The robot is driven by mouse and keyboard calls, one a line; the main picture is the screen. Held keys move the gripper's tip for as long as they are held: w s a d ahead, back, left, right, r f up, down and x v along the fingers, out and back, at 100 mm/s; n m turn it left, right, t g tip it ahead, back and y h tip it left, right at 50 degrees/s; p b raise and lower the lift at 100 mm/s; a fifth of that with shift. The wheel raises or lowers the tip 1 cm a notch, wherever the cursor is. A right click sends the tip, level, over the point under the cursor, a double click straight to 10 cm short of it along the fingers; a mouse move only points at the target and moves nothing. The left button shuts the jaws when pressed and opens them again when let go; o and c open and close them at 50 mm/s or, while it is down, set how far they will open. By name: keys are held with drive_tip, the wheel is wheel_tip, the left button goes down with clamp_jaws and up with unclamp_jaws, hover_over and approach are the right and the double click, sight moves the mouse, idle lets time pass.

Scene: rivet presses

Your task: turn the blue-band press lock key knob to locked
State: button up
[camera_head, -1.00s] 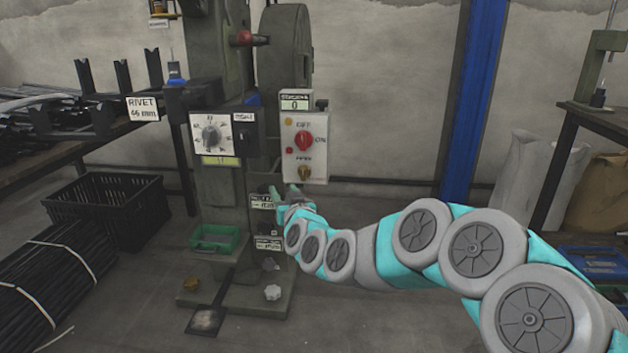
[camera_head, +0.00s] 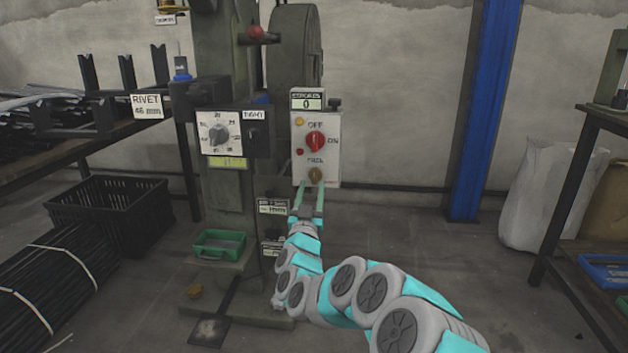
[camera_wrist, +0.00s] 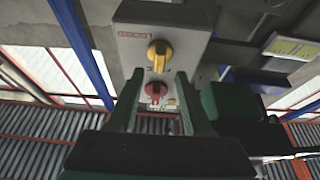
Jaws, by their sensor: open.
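In the head view a light grey control box (camera_head: 330,130) on the press (camera_head: 225,190) carries a red knob (camera_head: 315,141) marked OFF and ON. Below it is a small brass-coloured key knob (camera_head: 315,174). My gripper (camera_head: 309,190) is open, its two green fingers pointing up just below and in front of the brass knob. Contact cannot be told. In the wrist view a pale box (camera_wrist: 190,55) has a yellow knob (camera_wrist: 159,53) and a red knob (camera_wrist: 156,91). The open fingers stand either side of the red knob.
A dial panel (camera_head: 219,132) is left of the box, a green tray (camera_head: 219,244) below it. A black crate (camera_head: 110,208) and bundled rods (camera_head: 55,280) lie left. A blue post (camera_head: 483,110) stands right. The floor between post and press is clear.

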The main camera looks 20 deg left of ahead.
sight(314, 177)
drive_tip(key=shift+x, duration=2.15)
clamp_jaws()
